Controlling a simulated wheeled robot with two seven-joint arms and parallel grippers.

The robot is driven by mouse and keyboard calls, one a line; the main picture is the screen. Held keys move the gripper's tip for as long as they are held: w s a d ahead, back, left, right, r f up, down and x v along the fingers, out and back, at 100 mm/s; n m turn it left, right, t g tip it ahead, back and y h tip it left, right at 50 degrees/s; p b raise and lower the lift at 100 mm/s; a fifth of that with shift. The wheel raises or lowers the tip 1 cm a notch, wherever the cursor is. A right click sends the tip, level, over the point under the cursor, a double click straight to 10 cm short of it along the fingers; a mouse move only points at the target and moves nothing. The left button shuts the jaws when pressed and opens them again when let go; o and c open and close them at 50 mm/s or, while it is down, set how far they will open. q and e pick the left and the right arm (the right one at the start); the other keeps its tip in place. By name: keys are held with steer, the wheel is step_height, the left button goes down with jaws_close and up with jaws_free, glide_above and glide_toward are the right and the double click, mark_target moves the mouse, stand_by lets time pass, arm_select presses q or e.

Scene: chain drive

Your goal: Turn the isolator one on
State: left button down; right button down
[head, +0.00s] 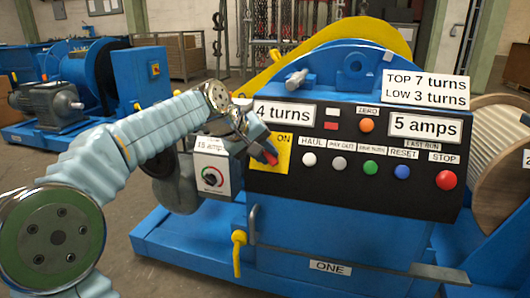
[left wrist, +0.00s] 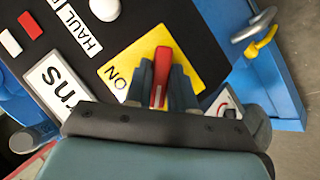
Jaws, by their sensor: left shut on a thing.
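The isolator is a red handle (left wrist: 161,72) on a yellow plate (head: 283,160) at the left end of the black control panel of the machine labelled ONE. The word ON shows on the plate in both views. My left gripper (left wrist: 160,88) is shut on the red handle, one finger on each side of it. In the head view my left gripper (head: 262,150) covers part of the plate, and only a bit of red shows at its tip. Any other wording on the plate is hidden. My right gripper is not in view.
The panel has several buttons, including a red STOP button (head: 446,180) and an orange ZERO button (head: 367,125). A dial box (head: 212,172) sits just left of the plate. Another blue machine (head: 75,85) stands behind left.

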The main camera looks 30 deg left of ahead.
arm_select(q)
steer(key=m+p, duration=0.1)
steer(key=p, duration=0.1)
steer(key=shift+r+g+y+p, duration=0.3)
steer(key=shift+y+p, duration=0.05)
steer(key=shift+y, duration=0.05)
steer(key=shift+d+m+g+y+p, duration=0.1)
steer(key=shift+m+g+y+p, duration=0.25)
steer(key=shift+m+p, duration=0.55)
steer(key=shift+w+m+g+y+p, duration=0.1)
steer(key=shift+m+g+y+p, duration=0.15)
steer(key=shift+m+y+p, duration=0.55)
steer(key=shift+d+f+m+y+p, duration=0.1)
steer(key=shift+m+y+p, duration=0.35)
steer(key=shift+m, duration=0.35)
steer(key=shift+m+g+y, duration=0.4)
steer(key=shift+m, duration=0.2)
steer(key=shift+d+f+m+y, duration=0.15)
steer(key=shift+m+y, duration=0.65)
steer(key=shift+m, duration=0.1)
steer(key=m+y+b, duration=0.1)
steer(key=m+y, duration=0.1)
steer(key=m, duration=0.1)
steer(key=shift+f+m+y, duration=0.1)
steer(key=shift+m+y, duration=0.3)
